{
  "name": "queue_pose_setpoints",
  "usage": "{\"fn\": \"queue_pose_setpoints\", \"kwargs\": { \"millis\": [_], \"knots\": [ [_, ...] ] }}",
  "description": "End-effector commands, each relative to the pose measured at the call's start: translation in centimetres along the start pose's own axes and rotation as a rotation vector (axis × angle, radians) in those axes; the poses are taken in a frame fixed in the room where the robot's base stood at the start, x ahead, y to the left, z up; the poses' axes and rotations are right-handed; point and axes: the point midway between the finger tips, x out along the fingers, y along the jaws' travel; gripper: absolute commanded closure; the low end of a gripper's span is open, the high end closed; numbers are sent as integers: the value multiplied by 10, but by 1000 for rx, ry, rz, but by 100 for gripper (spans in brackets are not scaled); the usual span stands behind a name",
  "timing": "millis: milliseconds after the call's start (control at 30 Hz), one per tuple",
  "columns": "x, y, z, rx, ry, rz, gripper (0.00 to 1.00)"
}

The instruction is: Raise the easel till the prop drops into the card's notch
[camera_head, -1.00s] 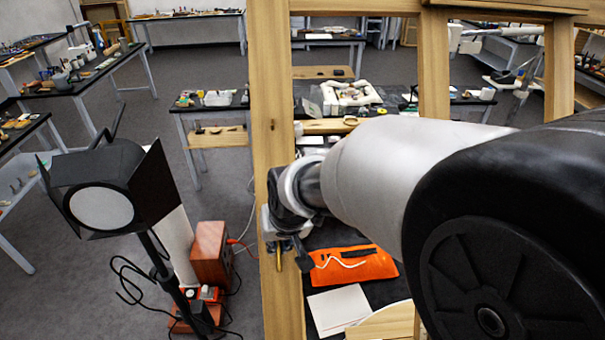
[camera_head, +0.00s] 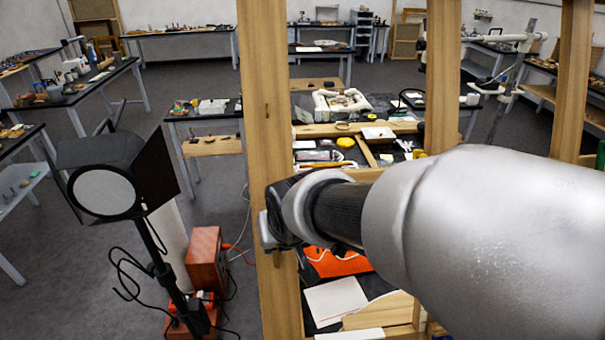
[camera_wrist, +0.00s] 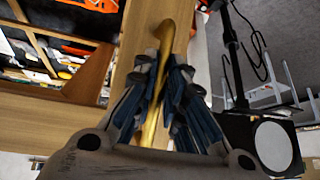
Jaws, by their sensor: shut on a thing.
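A tall wooden frame, apparently the easel, stands close in front of me; its left upright (camera_head: 258,120) runs the full height of the head view. My gripper (camera_head: 272,228) is at that upright, low in the view, partly hidden by my wrist. In the wrist view my gripper (camera_wrist: 166,68) is shut around a curved brass-coloured handle (camera_wrist: 180,28), with the wooden upright (camera_wrist: 128,50) behind it. The handle's base is hidden by the fingers. I cannot make out the prop or the notched card.
A black lamp (camera_head: 108,180) on a stand is left of the frame, with a brown wooden box (camera_head: 205,258) and loose cables. Behind the frame are an orange pouch (camera_head: 340,264) and a white sheet (camera_head: 335,299). A cluttered table (camera_head: 205,115) stands farther back left.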

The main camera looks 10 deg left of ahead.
Motion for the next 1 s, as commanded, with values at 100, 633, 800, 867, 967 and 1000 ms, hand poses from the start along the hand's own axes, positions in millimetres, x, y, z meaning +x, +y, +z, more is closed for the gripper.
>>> {"fn": "queue_pose_setpoints", "kwargs": {
  "millis": [100, 633, 800, 867, 967, 1000],
  "knots": [
    [-8, -8, 21, -14, 37, -1, 100],
    [-35, -13, 46, -21, 126, 10, 100],
    [-35, -13, 47, -20, 123, 11, 100],
    [-35, -13, 47, -20, 123, 11, 85],
    [-36, -13, 46, -20, 124, 11, 79],
    [-36, -13, 46, -20, 124, 11, 76]
  ]
}}
